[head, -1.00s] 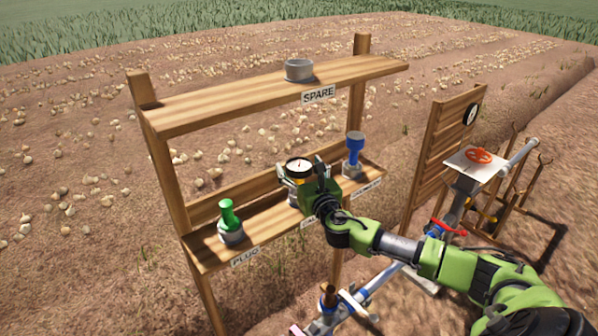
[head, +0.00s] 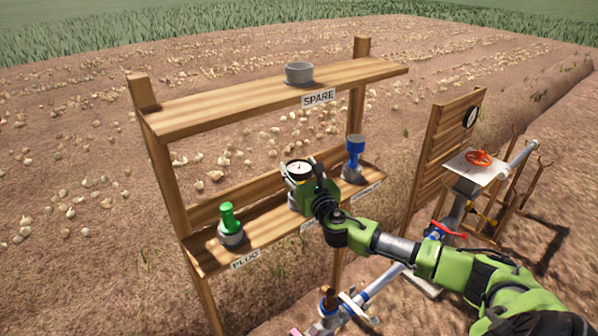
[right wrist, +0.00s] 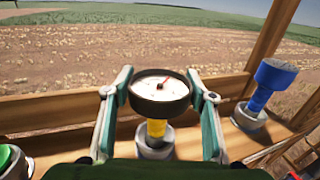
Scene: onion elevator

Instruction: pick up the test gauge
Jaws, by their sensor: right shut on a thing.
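The test gauge has a round white dial with a dark rim (head: 299,168) and stands upright at the middle of the lower shelf. In the right wrist view the gauge (right wrist: 160,92) shows a red needle and a yellow stem above a grey holder (right wrist: 155,142). My right gripper (head: 300,182) is at the gauge, its fingers on either side and shut on it. My left gripper is not in view.
A green plug (head: 228,217) stands left on the lower shelf, a blue fitting (head: 354,152) right. The upper shelf (head: 240,98) carries a grey cup (head: 299,73) above the SPARE label.

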